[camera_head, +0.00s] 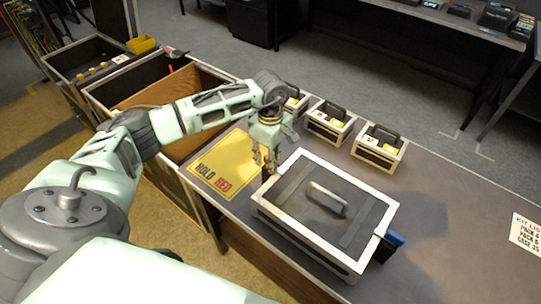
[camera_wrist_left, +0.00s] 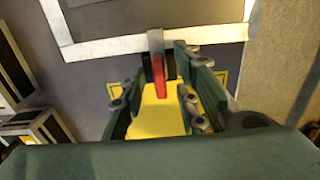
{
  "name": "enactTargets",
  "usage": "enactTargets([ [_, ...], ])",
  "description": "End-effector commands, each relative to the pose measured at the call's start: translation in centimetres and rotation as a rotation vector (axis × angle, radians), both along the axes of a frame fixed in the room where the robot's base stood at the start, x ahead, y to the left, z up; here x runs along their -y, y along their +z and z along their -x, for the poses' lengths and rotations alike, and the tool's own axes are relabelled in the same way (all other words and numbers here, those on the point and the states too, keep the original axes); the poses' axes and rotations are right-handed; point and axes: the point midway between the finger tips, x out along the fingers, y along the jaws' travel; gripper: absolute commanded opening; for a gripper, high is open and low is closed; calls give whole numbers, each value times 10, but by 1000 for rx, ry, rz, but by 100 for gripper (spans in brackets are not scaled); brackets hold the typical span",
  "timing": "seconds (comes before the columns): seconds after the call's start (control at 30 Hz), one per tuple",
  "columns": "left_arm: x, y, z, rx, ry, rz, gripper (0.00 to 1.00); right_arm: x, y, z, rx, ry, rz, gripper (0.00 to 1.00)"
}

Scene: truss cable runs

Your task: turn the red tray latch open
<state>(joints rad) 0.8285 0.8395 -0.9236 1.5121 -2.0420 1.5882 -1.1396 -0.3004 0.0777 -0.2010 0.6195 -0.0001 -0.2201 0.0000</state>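The red tray latch (camera_wrist_left: 158,76) shows in the left wrist view as a narrow upright red piece below the white edge of the case, with a grey tab above it. In the head view I cannot make the latch out clearly behind my gripper. The case (camera_head: 286,222) has a white frame and a dark lid with a handle, and stands on the table. My left gripper (camera_head: 268,152) points down at the case's far left corner. In the left wrist view its fingers (camera_wrist_left: 160,88) are apart, one on each side of the latch, with visible gaps. My right gripper is not in view.
A yellow sign (camera_head: 222,160) reading "HOLD RED" lies left of the case. A blue latch (camera_head: 388,246) sticks out at the case's right side. Several small white-framed boxes (camera_head: 380,147) stand behind it. Open bins (camera_head: 98,58) stand left. The table's right part is clear except a printed card.

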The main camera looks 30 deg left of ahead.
Motion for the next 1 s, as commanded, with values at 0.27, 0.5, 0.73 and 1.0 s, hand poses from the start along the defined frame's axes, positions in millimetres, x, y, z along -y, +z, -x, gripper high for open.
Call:
enactTargets([
  [0.27,0,-1,0,0,0,1,25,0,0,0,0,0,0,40],
  [0.5,0,-1,0,1,0,1,4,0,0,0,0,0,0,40],
  [0.73,0,-1,0,1,1,1,0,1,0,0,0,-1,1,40],
  [1.0,0,-1,0,2,28,1,0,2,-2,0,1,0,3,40],
])
